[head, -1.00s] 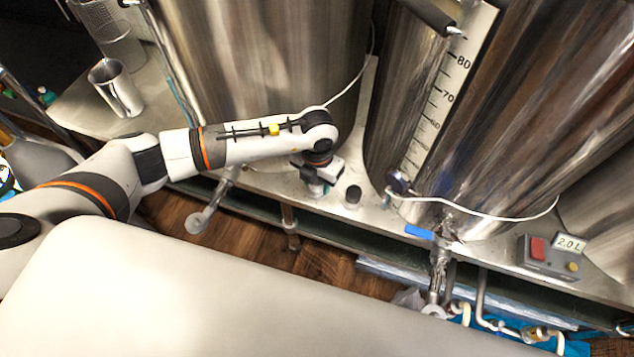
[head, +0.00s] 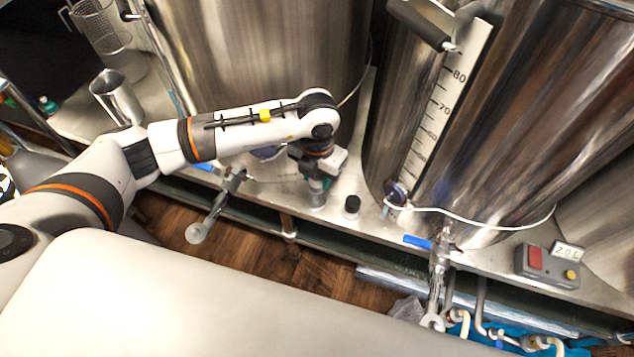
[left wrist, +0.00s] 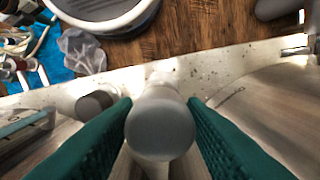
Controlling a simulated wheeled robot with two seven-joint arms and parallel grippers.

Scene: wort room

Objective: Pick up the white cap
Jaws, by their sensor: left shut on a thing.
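My left gripper (head: 318,190) is over the steel bench, between the two big steel vessels, pointing down. Its teal fingers show in the left wrist view (left wrist: 160,128) and are shut on the white cap (left wrist: 161,127), whose pale round top faces the camera. My right gripper is not in view.
A small black-topped bottle (head: 351,206) stands close to the right of my left gripper. A valve with a blue handle (head: 418,242) and a control box (head: 548,266) are farther right. A steel cup (head: 117,97) stands at left. The bench's front edge is close.

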